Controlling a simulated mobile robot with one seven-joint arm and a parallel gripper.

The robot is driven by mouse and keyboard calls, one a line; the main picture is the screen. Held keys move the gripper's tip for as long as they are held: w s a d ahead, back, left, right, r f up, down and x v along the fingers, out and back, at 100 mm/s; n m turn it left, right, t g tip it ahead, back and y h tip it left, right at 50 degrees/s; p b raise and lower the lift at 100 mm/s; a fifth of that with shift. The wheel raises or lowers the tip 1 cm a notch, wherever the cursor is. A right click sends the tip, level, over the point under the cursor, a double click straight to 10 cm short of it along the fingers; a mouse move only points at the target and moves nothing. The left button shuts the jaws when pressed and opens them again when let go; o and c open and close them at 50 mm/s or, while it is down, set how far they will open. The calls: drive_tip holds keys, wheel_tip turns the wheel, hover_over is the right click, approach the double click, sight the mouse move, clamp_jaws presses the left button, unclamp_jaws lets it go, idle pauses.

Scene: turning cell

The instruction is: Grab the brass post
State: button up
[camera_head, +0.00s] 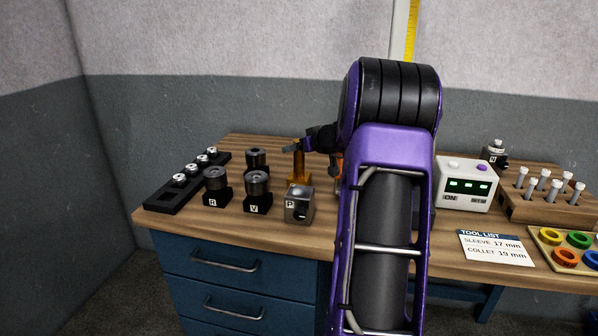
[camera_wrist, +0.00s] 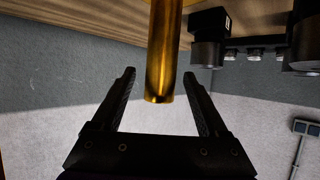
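The brass post (camera_head: 299,164) stands upright on the bench in the head view, behind the metal block marked P. In the wrist view the brass post (camera_wrist: 161,60) hangs down from the top of the picture, its end between the two finger tips. My gripper (camera_wrist: 160,76) is open, with a finger on each side of the post and a visible gap on both sides. In the head view my gripper (camera_head: 297,147) is at the post's upper part, partly hidden by my wrist.
The grey block marked P (camera_head: 299,206) stands just in front of the post. Black holders marked R (camera_head: 216,186) and V (camera_head: 257,192) stand to its left, near a black rack (camera_head: 166,199). A white box with green displays (camera_head: 467,187) and a tool list card (camera_head: 496,248) are at right.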

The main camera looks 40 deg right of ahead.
clamp_jaws()
idle(1.2)
drive_tip(key=shift+r, duration=0.3)
